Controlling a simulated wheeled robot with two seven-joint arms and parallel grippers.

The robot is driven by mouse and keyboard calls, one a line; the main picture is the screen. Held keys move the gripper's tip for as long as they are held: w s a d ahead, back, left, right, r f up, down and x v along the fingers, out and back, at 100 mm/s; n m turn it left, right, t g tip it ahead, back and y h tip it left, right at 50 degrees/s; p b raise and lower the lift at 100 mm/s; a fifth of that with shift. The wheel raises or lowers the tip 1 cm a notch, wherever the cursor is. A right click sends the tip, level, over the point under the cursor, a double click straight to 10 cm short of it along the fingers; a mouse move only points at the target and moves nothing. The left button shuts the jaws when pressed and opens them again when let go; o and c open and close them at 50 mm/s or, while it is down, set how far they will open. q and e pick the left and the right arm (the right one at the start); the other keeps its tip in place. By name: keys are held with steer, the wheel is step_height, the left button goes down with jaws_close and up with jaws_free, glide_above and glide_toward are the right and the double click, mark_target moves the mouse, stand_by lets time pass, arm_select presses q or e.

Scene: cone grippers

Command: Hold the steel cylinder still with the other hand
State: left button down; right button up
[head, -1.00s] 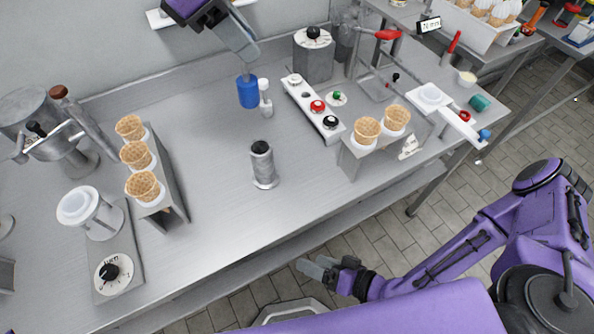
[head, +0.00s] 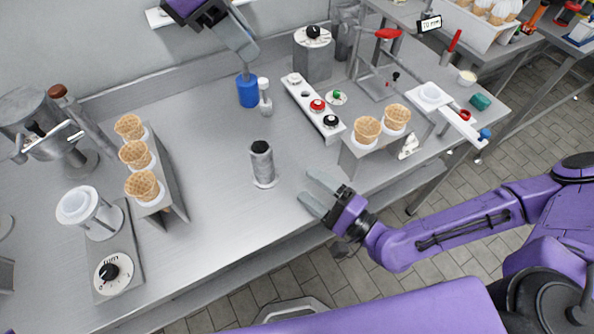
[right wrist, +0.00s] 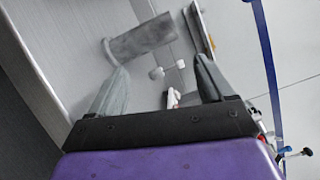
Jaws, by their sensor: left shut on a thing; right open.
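The steel cylinder (head: 262,166) stands upright on a round base on the metal table, with a dark top. In the right wrist view the cylinder (right wrist: 142,40) shows ahead of the fingertips, nearer the left finger. My right gripper (head: 308,189) is open and empty, a short way to the right of the cylinder and apart from it. It also shows in the right wrist view (right wrist: 160,78).
A holder with cones (head: 367,130) stands right of the cylinder, behind my right gripper. Another cone rack (head: 170,190) is to the left. A white strip with coloured knobs (head: 306,95) lies behind. The table around the steel cylinder is clear.

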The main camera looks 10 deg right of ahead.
mark_target(254, 144)
steer(key=w+a+r+m, duration=0.1)
steer(key=w+a+m, duration=0.2)
steer(key=w+m, duration=0.1)
steer(key=w+a+r+m, duration=0.1)
steer(key=w+a+m, duration=0.3)
steer(key=m, duration=0.2)
steer(key=w+a+r+m, duration=0.1)
steer(key=w+a+m, duration=0.3)
steer(key=m, duration=0.1)
steer(key=shift+r+g, duration=0.1)
steer(key=shift+g, duration=0.2)
jaws_close()
steer(key=shift+c, duration=0.7)
jaws_free()
